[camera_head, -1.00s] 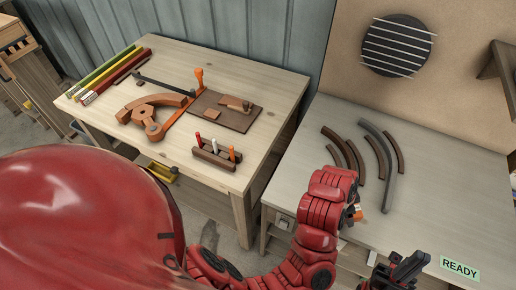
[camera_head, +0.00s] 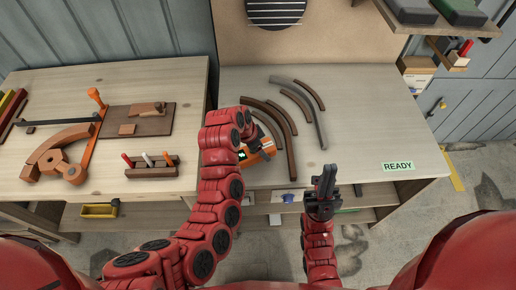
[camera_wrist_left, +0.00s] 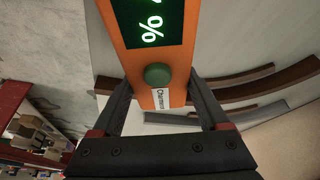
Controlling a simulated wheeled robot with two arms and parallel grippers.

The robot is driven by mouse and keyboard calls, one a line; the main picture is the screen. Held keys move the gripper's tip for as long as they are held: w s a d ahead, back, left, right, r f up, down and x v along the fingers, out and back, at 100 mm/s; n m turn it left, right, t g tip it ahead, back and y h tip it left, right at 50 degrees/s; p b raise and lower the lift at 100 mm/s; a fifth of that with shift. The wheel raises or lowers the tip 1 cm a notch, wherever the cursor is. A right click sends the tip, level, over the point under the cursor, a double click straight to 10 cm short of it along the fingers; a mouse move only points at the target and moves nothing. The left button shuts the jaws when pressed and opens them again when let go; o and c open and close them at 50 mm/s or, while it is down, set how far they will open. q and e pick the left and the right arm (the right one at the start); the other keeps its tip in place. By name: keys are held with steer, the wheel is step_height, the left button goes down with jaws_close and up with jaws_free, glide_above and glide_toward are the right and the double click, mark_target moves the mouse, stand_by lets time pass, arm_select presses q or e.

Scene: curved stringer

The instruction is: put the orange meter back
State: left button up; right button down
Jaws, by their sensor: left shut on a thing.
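The orange meter (camera_wrist_left: 155,70) has a dark screen with green characters, a green round button and a white label. My left gripper (camera_wrist_left: 155,105) is shut on it, one finger on each side, in the left wrist view. In the head view the meter (camera_head: 262,152) is partly hidden by my left arm, over the left front part of the right-hand bench. My right gripper (camera_head: 325,180) is at the bench's front edge with nothing seen in it; its fingers look close together, but I cannot tell whether they are shut.
Curved brown and grey strips (camera_head: 300,110) lie on the right-hand bench (camera_head: 365,120), behind the meter. A READY label (camera_head: 398,166) is at its front right. The left bench (camera_head: 90,205) holds clamps, a pen rack (camera_head: 152,166) and a brown board (camera_head: 135,118). A shelf (camera_head: 430,20) hangs at upper right.

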arm_select(q)
steer(key=shift+w+a+r, duration=0.1)
steer(key=shift+w+a, duration=0.1)
steer(key=shift+w, duration=0.35)
steer(key=shift+w+a+f+p, duration=0.2)
steer(key=shift+w+f+p, duration=0.1)
steer(key=shift+w, duration=0.1)
step_height(320, 180, down, 2)
steer(key=shift+s+f+p, duration=0.1)
steer(key=shift+p, duration=0.7)
steer(key=shift+f, duration=0.6)
steer(key=shift+f, duration=0.1)
steer(key=o, duration=1.2)
steer(key=shift+o, duration=0.2)
